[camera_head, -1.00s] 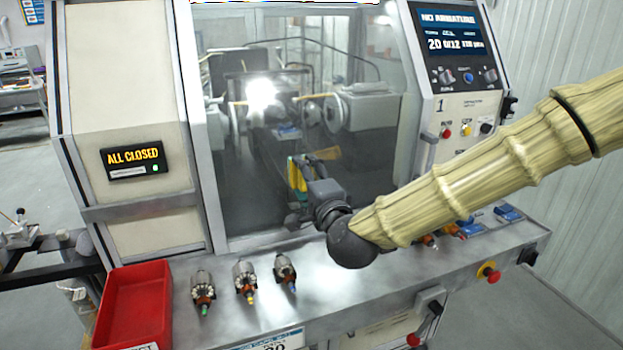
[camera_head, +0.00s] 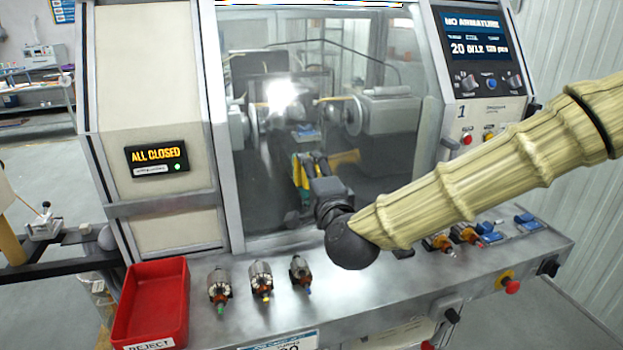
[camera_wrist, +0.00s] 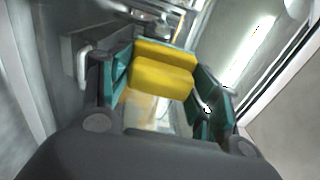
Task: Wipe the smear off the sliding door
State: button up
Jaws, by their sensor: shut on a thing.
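The sliding door (camera_head: 255,185) is a clear pane in a grey metal frame, and it is shut across the front of the machine. My gripper (camera_head: 306,168) is in front of the lower middle of the pane. It is shut on a yellow sponge (camera_wrist: 162,78), which sits between the teal fingers in the wrist view. The sponge also shows as a yellow edge in the head view (camera_head: 296,177). The sponge is at or close to the pane; I cannot tell if it touches. A brownish smear (camera_head: 344,158) shows on the pane just right of the gripper.
Several armatures stand on the ledge below the door, such as one at the left (camera_head: 219,288). A red reject bin (camera_head: 152,305) is at the left end. A lit "ALL CLOSED" sign (camera_head: 157,157) and a "NO ARMATURE" screen (camera_head: 472,33) flank the door.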

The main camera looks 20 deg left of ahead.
jog(key=shift+w+d+f+b, duration=0.1)
jog(key=shift+w+d+b, duration=0.25)
jog(key=shift+w+d, duration=0.9)
jog(key=shift+w+d+r+b, duration=0.1)
jog(key=shift+w+d+b, duration=0.2)
jog(key=shift+w+d, duration=0.95)
jog(key=shift+w+d+f+b, duration=0.1)
jog(key=shift+w+d+b, duration=0.35)
jog(key=shift+d, duration=1.5)
jog(key=shift+w+d+b, duration=0.15)
jog(key=shift+w+d, duration=0.6)
jog(key=shift+d, duration=0.2)
jog(key=shift+w+d+b, duration=0.15)
jog(key=shift+w+d, duration=0.55)
jog(key=shift+d, duration=0.25)
jog(key=shift+s+d, duration=0.1)
jog(key=shift+s+d, duration=0.15)
jog(key=shift+s, duration=0.05)
jog(key=shift+b+v, duration=0.45)
jog(key=shift+v, duration=2.1)
jog(key=shift+s, duration=0.1)
jog(key=shift+v, duration=1.4)
